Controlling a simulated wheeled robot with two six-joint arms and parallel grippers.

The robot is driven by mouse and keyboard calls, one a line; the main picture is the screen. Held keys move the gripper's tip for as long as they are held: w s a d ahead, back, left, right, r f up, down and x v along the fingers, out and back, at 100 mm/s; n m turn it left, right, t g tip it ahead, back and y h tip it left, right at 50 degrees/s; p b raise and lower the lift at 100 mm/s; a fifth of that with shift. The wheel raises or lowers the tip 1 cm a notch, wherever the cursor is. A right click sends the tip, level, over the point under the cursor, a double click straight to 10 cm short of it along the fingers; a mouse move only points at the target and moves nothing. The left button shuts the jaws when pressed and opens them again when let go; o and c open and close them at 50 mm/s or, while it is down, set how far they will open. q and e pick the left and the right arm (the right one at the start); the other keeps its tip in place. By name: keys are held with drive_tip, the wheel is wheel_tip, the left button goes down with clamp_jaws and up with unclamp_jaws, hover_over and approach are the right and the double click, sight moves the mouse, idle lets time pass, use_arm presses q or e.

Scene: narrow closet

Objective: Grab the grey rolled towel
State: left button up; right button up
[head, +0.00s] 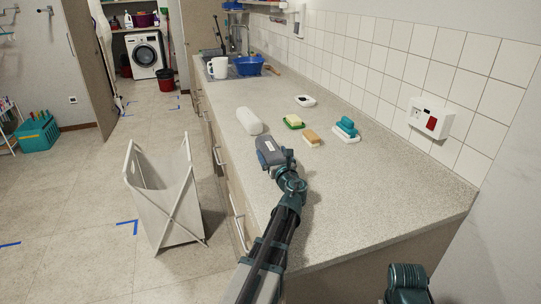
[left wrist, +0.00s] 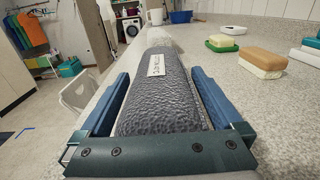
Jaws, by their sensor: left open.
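The grey rolled towel (left wrist: 165,95) lies on the speckled countertop with a small white label on its top. In the head view the towel (head: 270,147) is mostly covered by my gripper. My left gripper (head: 268,152) is open, with its blue fingers on either side of the towel. In the left wrist view the jaws (left wrist: 163,90) straddle the towel, with a narrow gap visible on the right; contact on the left is unclear. My right gripper is out of view.
A white roll (head: 249,121) lies just beyond the towel. To the right are a green soap dish (head: 293,122), a tan-and-white sponge (head: 312,138) and a teal item on a white dish (head: 345,128). A white hamper (head: 165,195) stands on the floor left of the counter.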

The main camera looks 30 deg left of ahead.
sight(272, 149)
use_arm(q)
drive_tip(key=c, duration=1.4)
drive_tip(key=shift+o, duration=0.2)
drive_tip(key=shift+r, duration=0.15)
drive_tip(key=shift+r+p, duration=0.6)
drive_tip(key=shift+p, duration=0.15)
wheel_tip(272, 149, up, 3)
drive_tip(key=p, duration=0.3)
drive_tip(key=s+a, duration=0.8)
drive_tip(key=a, duration=0.5)
drive_tip(key=shift+s+a+r+p, duration=0.2)
drive_tip(key=shift+s+r+p, duration=0.1)
drive_tip(key=shift+s, duration=0.1)
